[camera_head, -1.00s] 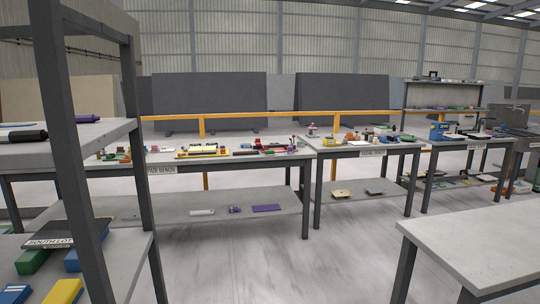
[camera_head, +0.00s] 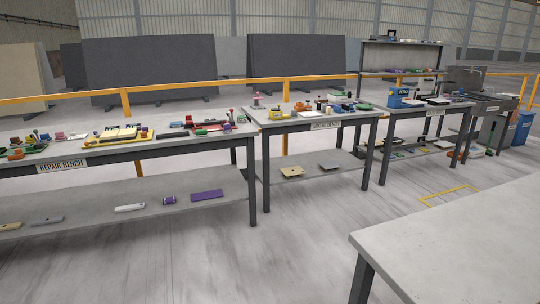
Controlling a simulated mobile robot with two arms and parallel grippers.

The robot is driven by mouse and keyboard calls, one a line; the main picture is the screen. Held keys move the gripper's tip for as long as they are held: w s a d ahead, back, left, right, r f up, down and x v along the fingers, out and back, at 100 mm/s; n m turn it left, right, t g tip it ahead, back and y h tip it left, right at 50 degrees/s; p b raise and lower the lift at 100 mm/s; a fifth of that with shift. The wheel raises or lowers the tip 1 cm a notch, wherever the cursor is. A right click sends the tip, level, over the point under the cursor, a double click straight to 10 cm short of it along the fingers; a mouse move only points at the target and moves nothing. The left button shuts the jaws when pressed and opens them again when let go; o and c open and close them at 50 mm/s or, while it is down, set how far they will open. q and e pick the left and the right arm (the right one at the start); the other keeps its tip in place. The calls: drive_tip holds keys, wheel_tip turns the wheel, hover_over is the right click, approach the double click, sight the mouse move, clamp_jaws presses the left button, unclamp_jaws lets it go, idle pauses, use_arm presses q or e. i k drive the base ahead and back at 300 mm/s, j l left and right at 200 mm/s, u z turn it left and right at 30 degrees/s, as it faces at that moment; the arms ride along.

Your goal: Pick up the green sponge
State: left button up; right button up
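I cannot pick out a green sponge for certain. Small green items show in the head view: one (camera_head: 364,106) on the middle bench, and one (camera_head: 16,141) at the left end of the repair bench (camera_head: 200,143). They are too small to identify. Neither of my grippers is in view.
The benches stand in a row before an orange rail (camera_head: 180,87), with mixed small items on top and on lower shelves. A purple flat piece (camera_head: 207,195) lies on the repair bench's lower shelf. A bare grey table (camera_head: 460,235) fills the lower right. Open floor lies between.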

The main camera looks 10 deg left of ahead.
sight(201, 133)
drive_tip(key=i+j+u, duration=0.25)
drive_tip(key=i+u, duration=0.15)
drive_tip(key=i, duration=0.7)
drive_tip(key=i+u, duration=0.35)
drive_tip(key=i, duration=0.75)
drive_tip(key=i+l+z, duration=0.15)
drive_tip(key=i+z, duration=0.2)
drive_tip(key=i, duration=0.3)
drive_tip(key=i+z, duration=0.35)
drive_tip(key=i, duration=0.25)
drive_tip(key=i+l+u, duration=0.45)
drive_tip(key=i+l, duration=0.15)
drive_tip(key=l, duration=0.2)
drive_tip(key=i+l+u, duration=0.25)
drive_tip(key=l, duration=0.2)
